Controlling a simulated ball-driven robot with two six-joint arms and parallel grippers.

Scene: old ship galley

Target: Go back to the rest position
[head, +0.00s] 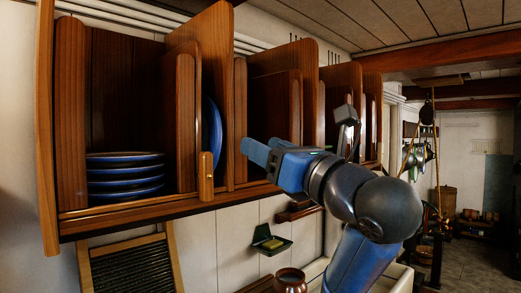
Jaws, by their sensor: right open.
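My right gripper (262,153) is raised in front of the wooden wall rack. Its blue fingers point left, toward the rack's middle compartments. The jaws are open and nothing shows between them. My right arm comes up from the bottom of the view, right of centre. My left gripper is not in view.
The wooden rack (150,212) spans the upper left and middle. A stack of blue plates (125,175) lies in its left compartment, and another blue plate (212,135) stands upright behind a divider. Below are a washboard (128,270), a soap dish (270,241) and a brown pot (290,280).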

